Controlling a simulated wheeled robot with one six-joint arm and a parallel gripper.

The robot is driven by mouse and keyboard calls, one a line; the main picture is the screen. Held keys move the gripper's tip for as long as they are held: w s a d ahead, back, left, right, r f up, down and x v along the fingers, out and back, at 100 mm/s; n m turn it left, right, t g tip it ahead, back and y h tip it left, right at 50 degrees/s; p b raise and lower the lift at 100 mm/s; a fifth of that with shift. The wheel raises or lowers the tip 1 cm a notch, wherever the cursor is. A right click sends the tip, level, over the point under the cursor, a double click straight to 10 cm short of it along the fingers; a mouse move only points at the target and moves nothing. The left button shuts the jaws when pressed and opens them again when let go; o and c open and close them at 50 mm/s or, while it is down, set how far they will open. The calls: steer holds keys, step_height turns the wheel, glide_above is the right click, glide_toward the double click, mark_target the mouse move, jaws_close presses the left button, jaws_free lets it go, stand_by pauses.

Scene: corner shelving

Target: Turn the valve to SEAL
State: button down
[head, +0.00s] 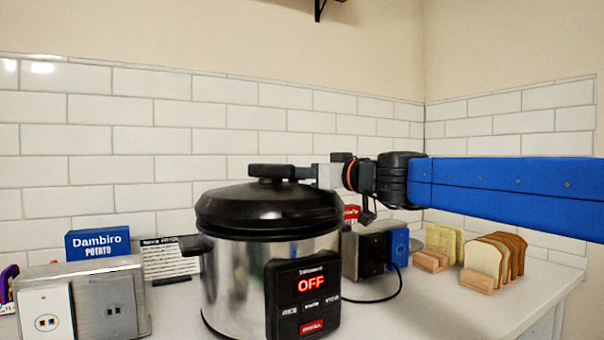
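The pressure cooker (228,277) stands on the counter, a silver pot with a black lid (255,208). Its front panel (303,297) reads OFF in red. A black handle (268,171) sits on top of the lid. My gripper (304,173) reaches in from the right, level with this handle and at its right end. I cannot tell whether it touches the handle, nor whether its fingers are open or shut. I cannot make out the valve or its SEAL mark; the gripper and handle may hide it.
A metal outlet box (126,270) and a blue Dambiro Potato box (97,244) stand left of the cooker. A toaster (352,254) with a cord is at its right. Bread slices in wooden holders (484,262) stand further right. Tiled walls close the corner behind.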

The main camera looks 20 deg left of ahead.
steer(key=c, duration=1.8)
jaws_free()
steer(key=v, duration=1.7)
steer(key=shift+d, duration=0.25)
